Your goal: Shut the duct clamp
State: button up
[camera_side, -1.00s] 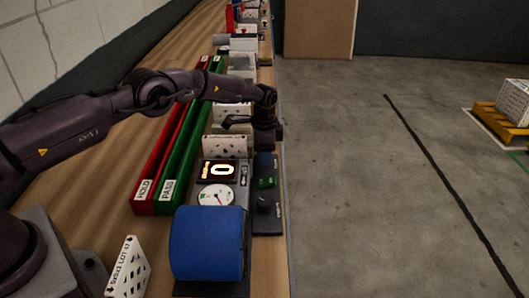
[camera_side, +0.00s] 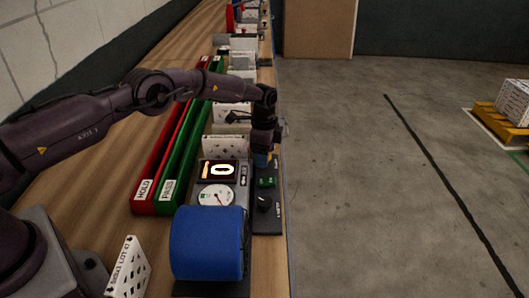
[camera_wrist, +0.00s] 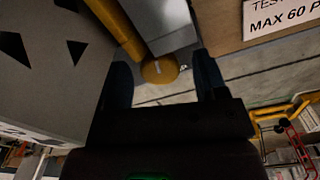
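A yellow lever (camera_wrist: 118,28) with a round end (camera_wrist: 160,70) shows in the wrist view beside a light grey block; it appears to be the clamp's handle. My gripper (camera_wrist: 162,82) is open, with its dark fingers on either side of the round end and a visible gap at each side. I cannot tell the depth between them. In the side view my gripper (camera_side: 263,145) points down at the far end of the dark strip by the bench edge. It hides most of the clamp there.
A gauge and display unit (camera_side: 217,172) stands left of my gripper, with a white perforated filter (camera_side: 222,143) behind it. A black knob (camera_side: 264,203) and green part (camera_side: 266,182) sit nearer. A blue roll (camera_side: 207,243) is in front. Red and green rails run along the left.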

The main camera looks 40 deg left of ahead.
notch_tip(320, 180, up, 13)
dwell(0.7)
